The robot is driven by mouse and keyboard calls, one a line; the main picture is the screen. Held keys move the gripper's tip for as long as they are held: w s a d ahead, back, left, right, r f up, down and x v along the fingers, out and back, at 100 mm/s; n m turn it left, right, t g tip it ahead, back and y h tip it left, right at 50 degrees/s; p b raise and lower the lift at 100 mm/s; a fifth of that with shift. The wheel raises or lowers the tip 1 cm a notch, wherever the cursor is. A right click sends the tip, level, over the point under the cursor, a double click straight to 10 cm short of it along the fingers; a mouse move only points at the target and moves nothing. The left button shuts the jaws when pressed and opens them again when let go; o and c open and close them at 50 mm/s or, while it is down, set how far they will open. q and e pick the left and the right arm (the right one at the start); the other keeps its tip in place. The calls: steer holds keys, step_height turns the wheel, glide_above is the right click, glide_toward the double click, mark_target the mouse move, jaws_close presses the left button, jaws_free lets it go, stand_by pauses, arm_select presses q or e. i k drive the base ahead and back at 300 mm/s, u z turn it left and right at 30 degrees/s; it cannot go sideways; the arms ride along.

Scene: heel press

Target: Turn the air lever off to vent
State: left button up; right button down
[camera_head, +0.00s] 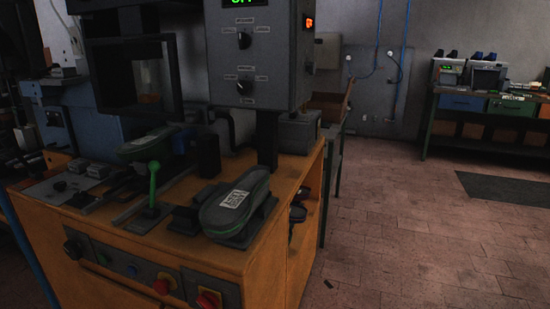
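A lever with a bright green handle (154,178) stands nearly upright on the machine's orange bench top, left of the middle. No label on it is readable, so I cannot tell for sure that it is the air lever. A red and yellow knob (165,283) and a second red knob (208,299) sit on the bench's front panel. Neither of my grippers is in view.
A dark shoe-shaped form with a white label (235,205) lies right of the lever. A grey control box (250,55) with dials and a partly cut-off green display hangs above. The brick floor (400,230) at right is mostly clear. A workbench (490,105) stands behind.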

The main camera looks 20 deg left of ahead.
mark_target(14, 151)
steer(key=u, duration=2.2)
steer(key=i, duration=0.25)
steer(key=u, duration=0.95)
steer(key=i, duration=1.85)
steer(key=z, duration=0.75)
